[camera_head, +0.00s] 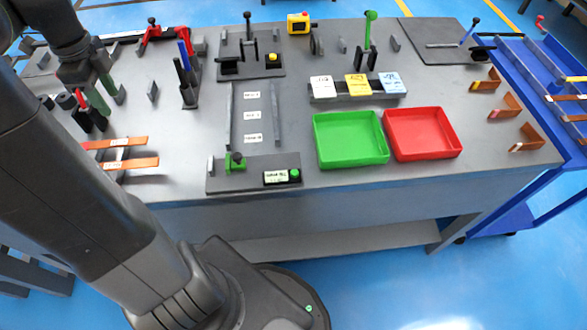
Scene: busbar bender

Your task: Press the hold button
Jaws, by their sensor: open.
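A round green button (295,174) sits at the right end of a dark grey base plate (252,188) at the table's front edge. A small pale label or display (276,178) lies just left of it; its text is too small to read. A yellow button (272,57) sits on another dark fixture at the back. I cannot tell from lettering which one is the hold button. My gripper (90,108) is at the far left, over the table, well left of both buttons. Its jaws are open, and parts of it blend with tools behind it.
A green clamp (235,162) stands left of the green button on the same plate. A green tray (350,140) and a red tray (422,134) lie to its right. Orange-topped bars (128,163) lie at the front left. A blue cart (540,100) stands at the right.

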